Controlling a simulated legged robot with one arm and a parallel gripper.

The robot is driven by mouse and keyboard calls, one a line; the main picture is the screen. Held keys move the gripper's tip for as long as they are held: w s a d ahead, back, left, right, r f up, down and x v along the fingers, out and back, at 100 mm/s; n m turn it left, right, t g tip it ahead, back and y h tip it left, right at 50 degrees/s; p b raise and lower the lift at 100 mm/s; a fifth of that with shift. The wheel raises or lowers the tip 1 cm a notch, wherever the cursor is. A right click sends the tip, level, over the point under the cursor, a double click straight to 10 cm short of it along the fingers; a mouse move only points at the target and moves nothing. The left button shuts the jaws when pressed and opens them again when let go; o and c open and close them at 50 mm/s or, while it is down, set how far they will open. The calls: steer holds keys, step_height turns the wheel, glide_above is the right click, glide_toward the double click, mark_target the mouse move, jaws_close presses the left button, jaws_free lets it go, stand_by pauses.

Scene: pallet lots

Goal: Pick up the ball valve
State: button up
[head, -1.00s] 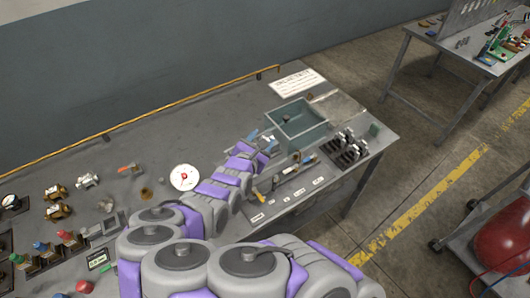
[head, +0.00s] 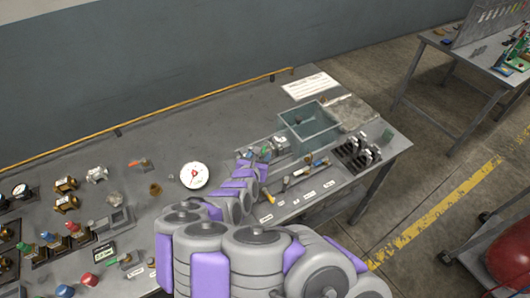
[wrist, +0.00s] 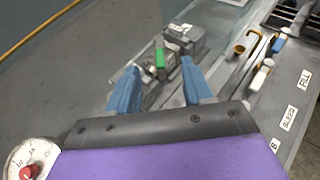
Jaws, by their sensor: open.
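A metal valve with a green handle (wrist: 160,58) lies on the workbench straight ahead of my gripper in the wrist view; it looks like the ball valve. It sits by a grey metal block or vise (wrist: 185,38). My gripper (wrist: 158,74) is open and empty, with its two blue fingers on either side of the valve's near end. I cannot tell whether they touch it. In the head view the green handle (head: 265,151) shows just beyond the end of my arm, which hides part of the area.
A teal bin (head: 311,133) stands behind and to the right. A round gauge (head: 194,175) lies left of my arm. Yellow- and blue-handled parts (wrist: 265,65) and labels lie to the right. Several brass fittings and valves occupy the left bench. The back of the bench is mostly clear.

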mark_target(264, 147)
steer(key=x, duration=0.2)
steer(key=b+x, duration=0.1)
steer(key=x, duration=0.2)
steer(key=shift+d, duration=0.4)
steer(key=shift+w+a+f, duration=0.2)
steer(key=shift+w, duration=0.15)
steer(key=x, duration=0.1)
steer(key=b+x, duration=0.1)
steer(key=x, duration=0.1)
steer(key=shift+w+a+f, duration=0.15)
steer(key=shift+w+a, duration=0.05)
steer(key=shift+w+d+f+b, duration=0.2)
steer(key=shift+w+b, duration=0.1)
steer(key=shift+w, duration=0.35)
steer(key=shift+a, duration=0.15)
steer(key=shift+c, duration=0.4)
steer(key=shift+r, duration=0.1)
jaws_close()
